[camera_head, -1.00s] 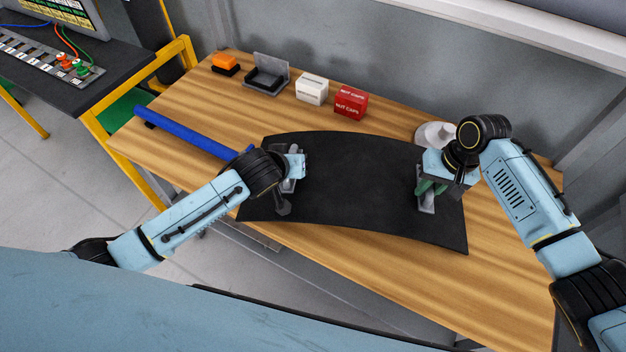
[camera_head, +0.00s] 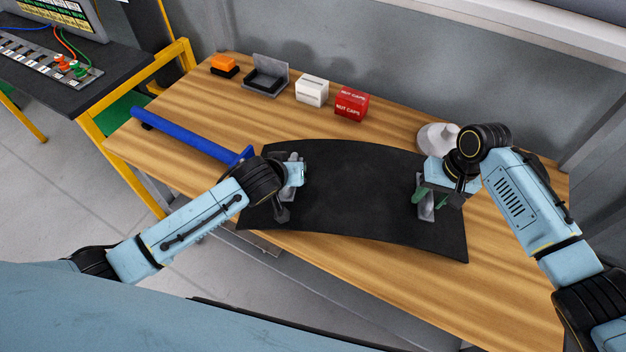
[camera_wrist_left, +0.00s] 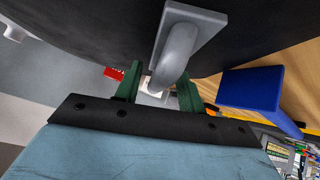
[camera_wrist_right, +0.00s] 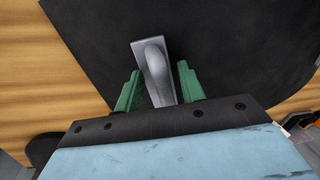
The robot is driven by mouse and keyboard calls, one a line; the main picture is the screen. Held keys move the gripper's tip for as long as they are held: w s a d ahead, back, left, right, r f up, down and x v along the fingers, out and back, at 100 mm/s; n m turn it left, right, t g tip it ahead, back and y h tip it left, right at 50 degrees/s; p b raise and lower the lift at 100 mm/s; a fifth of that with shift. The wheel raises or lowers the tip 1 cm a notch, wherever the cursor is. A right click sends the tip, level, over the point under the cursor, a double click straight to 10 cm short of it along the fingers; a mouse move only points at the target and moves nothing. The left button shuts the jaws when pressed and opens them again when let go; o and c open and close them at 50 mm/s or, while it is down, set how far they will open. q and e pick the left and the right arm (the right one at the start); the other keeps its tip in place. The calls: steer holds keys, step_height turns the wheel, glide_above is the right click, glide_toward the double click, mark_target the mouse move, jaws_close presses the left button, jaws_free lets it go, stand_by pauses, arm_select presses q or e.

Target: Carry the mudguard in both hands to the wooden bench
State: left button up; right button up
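The mudguard (camera_head: 345,195) is a wide, black, curved sheet with a grey handle near each end. It is over the wooden bench (camera_head: 500,290); I cannot tell whether it touches the top. My left gripper (camera_head: 291,172) is at its left handle. In the left wrist view the green fingers (camera_wrist_left: 160,80) stand closely on both sides of that left handle (camera_wrist_left: 178,45). My right gripper (camera_head: 428,192) is at the right handle. In the right wrist view its green fingers (camera_wrist_right: 158,80) close in on both sides of that right handle (camera_wrist_right: 155,62).
A blue bar (camera_head: 185,133) lies left of the mudguard. At the back stand an orange-and-black box (camera_head: 224,65), an open dark box (camera_head: 266,77), a white box (camera_head: 312,90) and a red box (camera_head: 352,103). A pale round item (camera_head: 435,138) stands behind my right gripper.

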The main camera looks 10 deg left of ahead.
arm_select(q)
steer(key=shift+d, duration=0.1)
steer(key=shift+s+r, duration=0.3)
steer(key=shift+s, duration=0.05)
arm_select(e)
steer(key=shift+a, duration=0.1)
steer(key=shift+r, duration=0.25)
arm_select(q)
steer(key=v, duration=1.1)
arm_select(e)
step_height(320, 180, up, 11)
steer(key=d, duration=0.2)
steer(key=shift+d+r, duration=0.15)
steer(key=shift+r, duration=0.05)
